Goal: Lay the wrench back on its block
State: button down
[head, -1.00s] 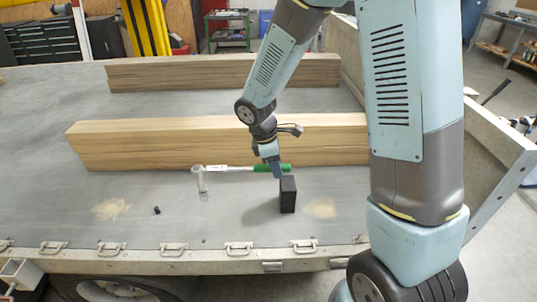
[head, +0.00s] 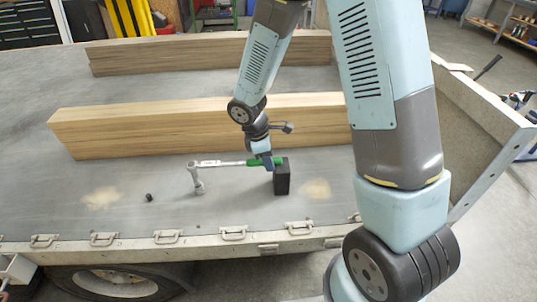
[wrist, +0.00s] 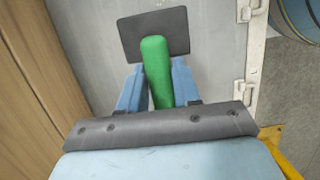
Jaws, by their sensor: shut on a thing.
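The wrench (head: 225,163) has a green handle and a silver shaft, with an upright socket end (head: 196,178) at its left. My gripper (head: 267,165) is shut on the green handle, just left of the black block (head: 282,178). In the wrist view the handle (wrist: 157,72) lies between the two blue fingers of my gripper (wrist: 159,85), and its end overlaps the block (wrist: 128,40). In the head view the handle end is at the height of the block's top; whether it touches is unclear. The socket end's foot looks close to the bed or on a fitting there.
A long timber beam (head: 150,130) lies behind the wrench, with a second beam (head: 200,55) farther back. A small black piece (head: 149,197) and sawdust patches (head: 101,198) lie on the grey trailer bed (head: 60,190). Latches (head: 168,236) line the front edge.

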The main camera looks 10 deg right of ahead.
jog(key=shift+s+d+f, duration=0.1)
jog(key=shift+s+f, duration=0.25)
jog(key=shift+f, duration=0.05)
dwell(0.4)
jog(key=c, duration=0.8)
grip_release()
jog(key=shift+o, duration=0.4)
jog(key=v, duration=1.4)
jog(key=shift+w+r, duration=0.25)
jog(key=s+d+r+m+t+y, duration=0.2)
jog(key=s+d+r+m+t, duration=0.3)
jog(key=s+d+r+m, duration=1.1)
jog(key=d+r, duration=0.3)
jog(key=r, duration=0.1)
jog(key=shift+m+y, duration=0.4)
jog(key=shift+s+d+r+m+t, duration=0.15)
jog(key=shift+s+d+m+t, duration=0.1)
jog(key=shift+s+m+t, duration=0.25)
jog(key=shift+c, duration=0.3)
